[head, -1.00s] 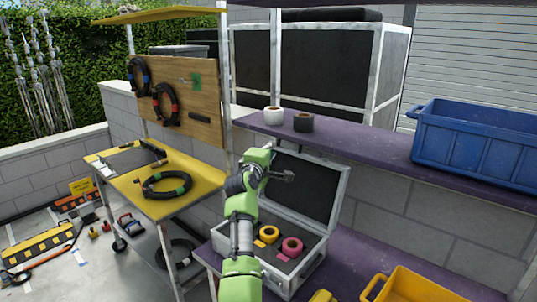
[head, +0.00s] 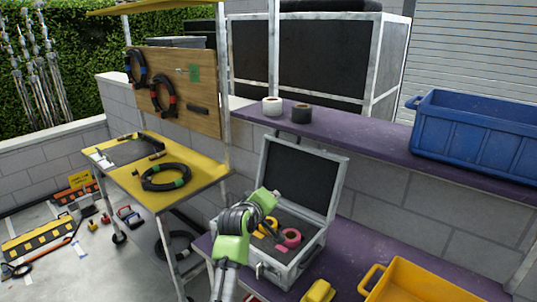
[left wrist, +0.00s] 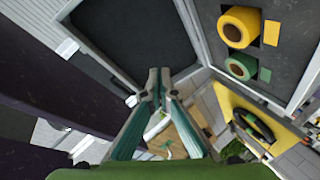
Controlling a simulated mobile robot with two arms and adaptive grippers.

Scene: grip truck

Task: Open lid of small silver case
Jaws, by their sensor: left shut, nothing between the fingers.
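The small silver case (head: 290,268) stands on the purple bench with its lid (head: 303,178) raised and leaning back, dark lining showing. Inside are a pink tape roll (head: 290,238) and a yellow roll (head: 262,230), partly hidden by my arm. The left wrist view shows the lid lining (left wrist: 125,40), a yellow roll (left wrist: 238,27) and a green roll (left wrist: 240,67) in dark foam. My left gripper (head: 274,236) is over the left part of the open case; its fingers (left wrist: 156,88) are shut and empty. My right gripper is out of view.
A purple shelf (head: 380,140) behind the case bears a white roll, a dark roll and a blue crate (head: 475,140). A yellow bin (head: 405,282) stands to the right of the case. A yellow-topped cart (head: 200,170) stands to the left.

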